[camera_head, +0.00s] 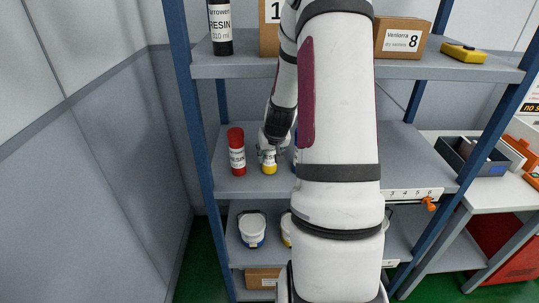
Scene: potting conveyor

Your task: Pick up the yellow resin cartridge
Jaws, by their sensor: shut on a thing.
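The yellow resin cartridge (269,168) stands upright on the middle shelf (235,188), and only its lower part shows. My gripper (268,150) is around its upper part and shut on it. The cartridge's base is at the shelf surface; I cannot tell whether it touches or is slightly raised. A red cartridge (237,152) stands upright just to the left. A blue thing (294,160) shows to the right, mostly hidden behind my arm.
The upper shelf (235,65) holds a black resin bottle (220,28), cardboard boxes (400,38) and a yellow device (463,53). White tubs (252,228) stand on the shelf below. A blue post (190,120) rises at the left. The middle shelf's right part looks clear.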

